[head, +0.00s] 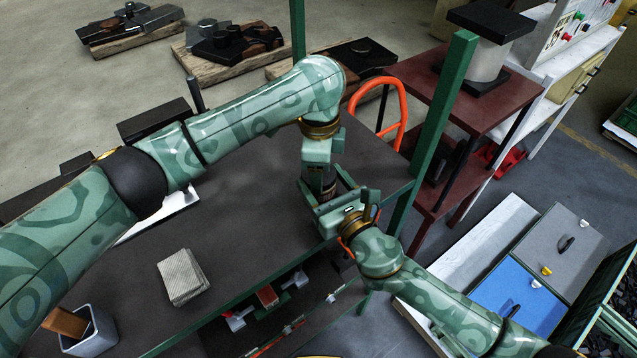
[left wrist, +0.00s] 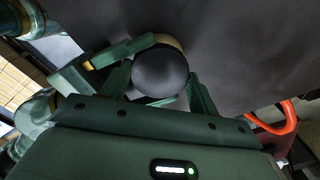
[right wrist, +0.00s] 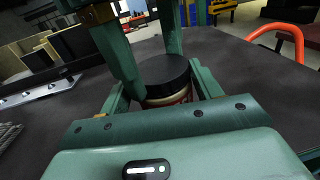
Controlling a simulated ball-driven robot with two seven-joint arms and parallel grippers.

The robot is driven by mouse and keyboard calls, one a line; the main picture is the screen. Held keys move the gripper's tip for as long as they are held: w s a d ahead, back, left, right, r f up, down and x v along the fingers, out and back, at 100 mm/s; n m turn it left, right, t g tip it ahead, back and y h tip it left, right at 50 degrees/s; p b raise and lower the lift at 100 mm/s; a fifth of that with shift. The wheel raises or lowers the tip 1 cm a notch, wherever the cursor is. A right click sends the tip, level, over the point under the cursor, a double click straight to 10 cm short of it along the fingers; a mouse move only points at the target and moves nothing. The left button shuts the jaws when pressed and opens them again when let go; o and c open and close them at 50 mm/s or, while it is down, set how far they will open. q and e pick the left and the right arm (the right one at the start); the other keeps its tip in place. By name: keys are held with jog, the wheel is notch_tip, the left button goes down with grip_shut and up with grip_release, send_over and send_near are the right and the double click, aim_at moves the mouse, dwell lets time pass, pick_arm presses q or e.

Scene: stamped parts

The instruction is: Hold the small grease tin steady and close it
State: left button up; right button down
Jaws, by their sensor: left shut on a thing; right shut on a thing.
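The small grease tin shows between both grippers in the wrist views. Its round black lid (left wrist: 160,74) is seen from above in the left wrist view. In the right wrist view the lid (right wrist: 165,72) sits over a paler tin body (right wrist: 168,99); whether it is fully seated I cannot tell. My left gripper (head: 320,178) comes down from above and is shut with its fingers at the lid. My right gripper (head: 328,190) reaches in from the front right, shut around the tin's body. In the head view arms and fingers mostly hide the tin.
The dark bench top (head: 250,225) is clear around the grippers. A pale stack (head: 183,275) and a grey cup (head: 92,340) with a wooden block stand at its front left. A green post (head: 437,130) and an orange handle (head: 398,98) stand beyond the right edge.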

pick_arm(q)
jog(key=shift+w+a, duration=0.1)
jog(key=shift+a, duration=0.05)
jog(key=o, duration=1)
jog(key=shift+o, duration=0.4)
jog(key=shift+r, duration=2.25)
